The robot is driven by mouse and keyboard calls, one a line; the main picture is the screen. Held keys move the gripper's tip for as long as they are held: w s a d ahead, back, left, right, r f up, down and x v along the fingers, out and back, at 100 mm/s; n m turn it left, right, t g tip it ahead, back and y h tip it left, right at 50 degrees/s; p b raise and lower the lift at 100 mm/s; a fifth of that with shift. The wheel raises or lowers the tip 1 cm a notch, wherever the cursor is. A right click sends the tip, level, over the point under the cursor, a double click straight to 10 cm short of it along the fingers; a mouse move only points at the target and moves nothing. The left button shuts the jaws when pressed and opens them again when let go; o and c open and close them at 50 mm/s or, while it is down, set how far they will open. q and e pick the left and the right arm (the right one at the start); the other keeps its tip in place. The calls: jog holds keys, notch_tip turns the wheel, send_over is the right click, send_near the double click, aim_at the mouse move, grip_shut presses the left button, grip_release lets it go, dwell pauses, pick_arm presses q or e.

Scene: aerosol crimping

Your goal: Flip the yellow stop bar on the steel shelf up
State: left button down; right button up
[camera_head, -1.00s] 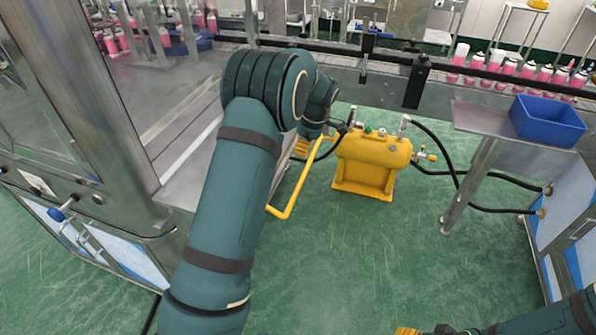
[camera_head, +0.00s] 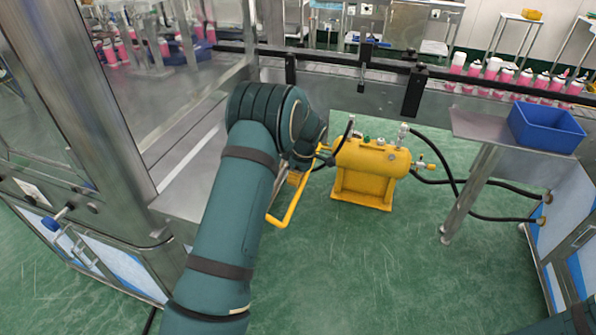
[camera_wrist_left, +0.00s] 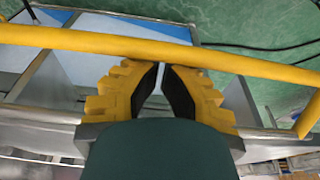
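The yellow stop bar (camera_head: 298,202) is a bent tube in the head view, beside the right edge of the steel shelf (camera_head: 190,190). My arm hides part of it. In the left wrist view the bar (camera_wrist_left: 80,42) runs across the top, with a side leg at right. My left gripper (camera_head: 297,178) is mostly hidden by its own arm in the head view. In the wrist view its yellow fingers (camera_wrist_left: 160,66) have their black pads nearly meeting at the tips, nothing seen between them. The tips lie at the bar's edge; contact is unclear. My right gripper is out of view.
A yellow tank (camera_head: 370,170) with hoses stands on the floor right of the bar. A blue bin (camera_head: 546,127) sits on a steel stand at right. A dark rail (camera_head: 330,55) crosses behind. Green floor (camera_head: 370,260) is open in front.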

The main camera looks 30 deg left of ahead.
pick_arm(q)
jog(key=shift+f, duration=0.25)
jog(key=shift+d+r+h, duration=0.1)
jog(key=shift+r+h, duration=0.25)
jog(key=shift+h, duration=0.55)
jog(key=h, duration=0.2)
jog(key=r+t+h+p, duration=0.1)
jog(key=h, duration=0.1)
jog(key=r+t+h+p, duration=0.1)
jog(key=h, duration=0.1)
jog(key=shift+w+d+r, duration=0.15)
jog(key=shift+d+r, duration=0.1)
jog(key=shift+d, duration=0.1)
jog(key=r+h, duration=0.1)
jog(key=h, duration=0.1)
jog(key=a+r+t+h+p, duration=0.1)
jog(key=h, duration=0.1)
jog(key=r+h, duration=0.2)
jog(key=h, duration=0.1)
jog(key=shift+a+r+t+p, duration=0.1)
jog(key=shift+a+t+p, duration=0.2)
jog(key=shift+a+p, duration=0.1)
jog(key=shift+a+r, duration=0.15)
jog(key=shift+a, duration=0.05)
dwell(1.3)
